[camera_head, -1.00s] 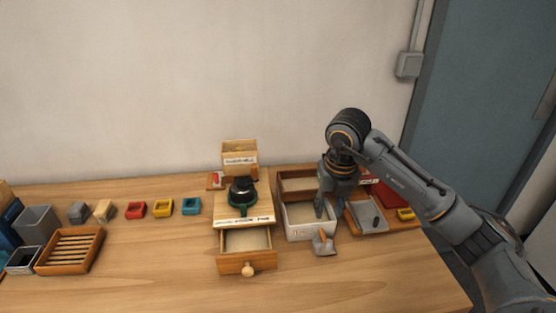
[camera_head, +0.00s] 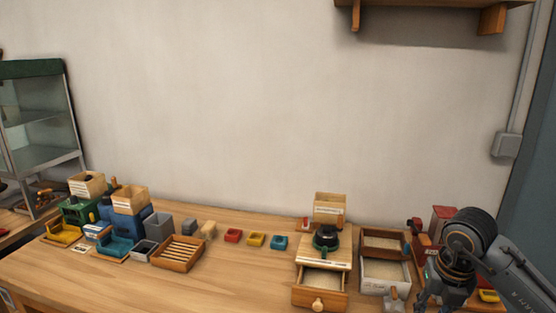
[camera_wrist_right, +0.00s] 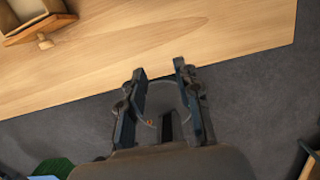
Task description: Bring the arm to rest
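My right arm comes in at the lower right of the head view, and its gripper (camera_head: 432,296) is low in the picture, partly cut off by the bottom edge. In the right wrist view the two fingers of my right gripper (camera_wrist_right: 161,72) stand apart. I see no object clearly held between them; a faint round grey shape (camera_wrist_right: 160,103) lies behind them and I cannot tell what it is. The fingers show across the front edge of the wooden table (camera_wrist_right: 200,40), with grey floor beyond. My left gripper is not in view.
A wooden drawer unit (camera_head: 320,295) with a pulled-out drawer and a two-part tray (camera_head: 362,275) stand left of my right arm. A slatted wooden tray (camera_head: 178,252), small coloured boxes and blue bins (camera_head: 135,222) stand farther left. A wall shelf (camera_head: 430,5) hangs above.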

